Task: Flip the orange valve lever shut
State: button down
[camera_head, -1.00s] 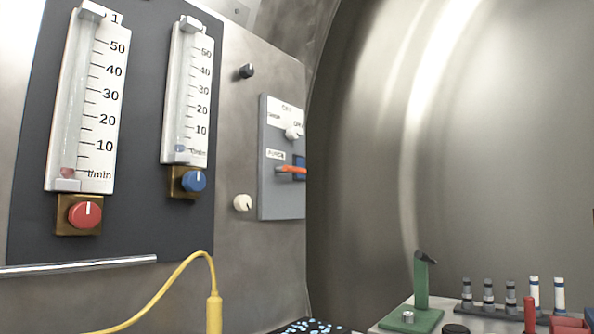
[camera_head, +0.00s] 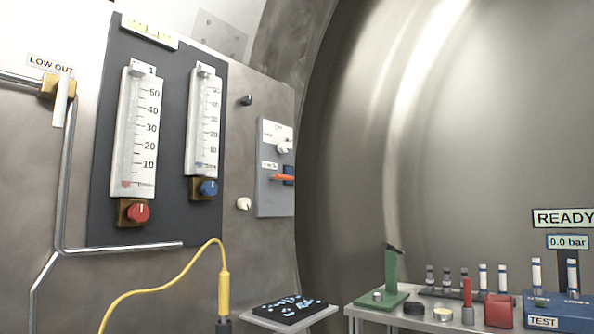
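The orange lever (camera_head: 283,178) sits on a blue body (camera_head: 289,172) on the grey panel (camera_head: 270,205) at the right end of the steel wall. The lever lies about level, pointing left. A small white label is just above it, too small to read. A white knob (camera_head: 283,148) is above on the same panel. My gripper is not in view.
Two flow meters with a red knob (camera_head: 138,211) and a blue knob (camera_head: 208,188) stand on a dark board. A yellow cable (camera_head: 224,284) rises in front. A small table (camera_head: 292,315) and a bench (camera_head: 370,312) with tools stand at lower right.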

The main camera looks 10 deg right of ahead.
aim_at(290, 178)
jog(key=z, duration=0.3)
jog(key=i, duration=1.2)
jog(key=u, duration=0.05)
